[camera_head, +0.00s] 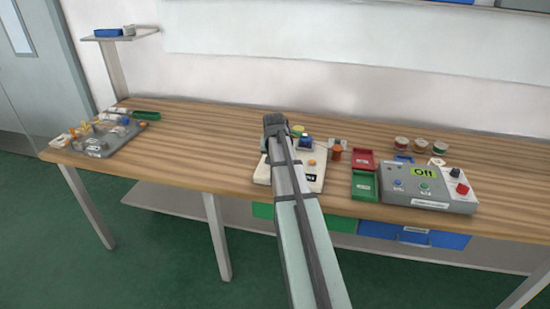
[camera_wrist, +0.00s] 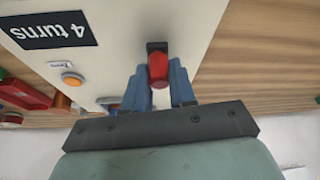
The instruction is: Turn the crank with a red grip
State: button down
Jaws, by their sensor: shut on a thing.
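The crank's red grip (camera_wrist: 158,70) shows in the wrist view, sticking up from a small black mount at the edge of a white panel. My gripper (camera_wrist: 158,82) has its two blue fingers on either side of the red grip, shut on it. The white panel (camera_wrist: 125,55) bears a label reading "4 turns" and an orange button (camera_wrist: 71,79). In the head view, the white device (camera_head: 262,174) stands mid-table, and my arm covers much of it. The crank and my fingertips are hidden there.
A grey box (camera_head: 430,197) with a screen reading "Off" and a red knob (camera_head: 462,189) stands to the right. A red tray (camera_head: 363,153) and a green tray (camera_head: 365,197) lie beside it. A grey board (camera_head: 130,139) with small parts lies at the left. The table between is clear.

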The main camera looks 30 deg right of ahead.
jog(key=c, duration=0.9)
grip_release()
jog(key=v, duration=1.3)
jog(key=shift+s+r, duration=0.1)
jog(key=shift+r, duration=0.25)
